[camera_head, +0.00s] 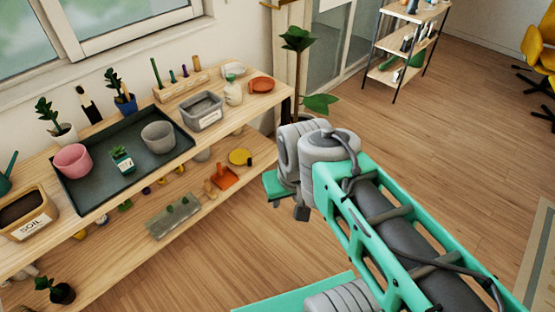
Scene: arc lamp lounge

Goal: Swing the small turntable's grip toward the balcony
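A small round yellow disc (239,157) with a dark tab (250,162) at its right edge lies on the lower shelf. It looks like the turntable and its grip, though it is small in view. The tab points right and slightly toward the front. My gripper (290,205) hangs at the end of the teal arm, to the right of the disc and apart from it. A glass door (328,45), perhaps to the balcony, stands behind the bench.
The wooden bench top (230,120) carries a dark tray (105,175) with pots, a grey tub (201,110), a white bottle (233,92) and an orange dish (261,85). An orange dustpan-like piece (224,178) lies near the disc. Floor (450,150) to the right is clear.

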